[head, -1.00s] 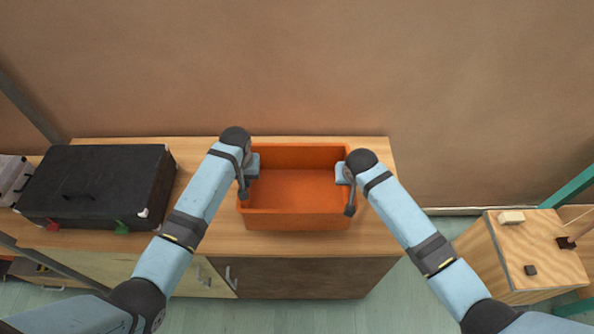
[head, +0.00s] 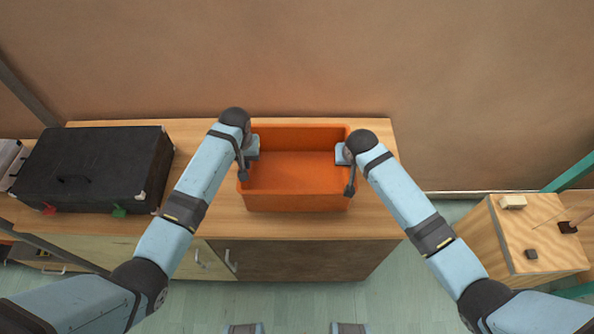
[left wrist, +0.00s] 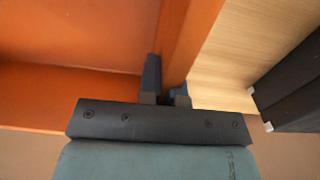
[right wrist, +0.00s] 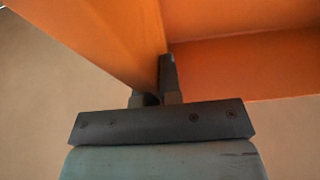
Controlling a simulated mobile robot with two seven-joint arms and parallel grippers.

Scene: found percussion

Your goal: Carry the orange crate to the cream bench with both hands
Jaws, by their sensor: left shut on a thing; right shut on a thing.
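The orange crate (head: 297,200) is an open, empty-looking box over the wood-topped bench (head: 375,180) in the head view. Whether its base touches the top cannot be told. My left gripper (head: 246,160) is shut on its left wall; the left wrist view shows the fingers (left wrist: 166,88) astride the orange wall. My right gripper (head: 348,165) is shut on its right wall, and its fingers (right wrist: 156,85) show on the wall in the right wrist view. The crate looks level. The bench front has cream doors (head: 190,255) at the left and a brown panel at the right.
A black case (head: 95,165) takes up the bench top left of the crate. A brown wall (head: 300,60) stands behind. A light wooden box (head: 530,240) with small blocks stands at the right, beside a green bar (head: 572,172). Pale floor (head: 300,305) is open in front.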

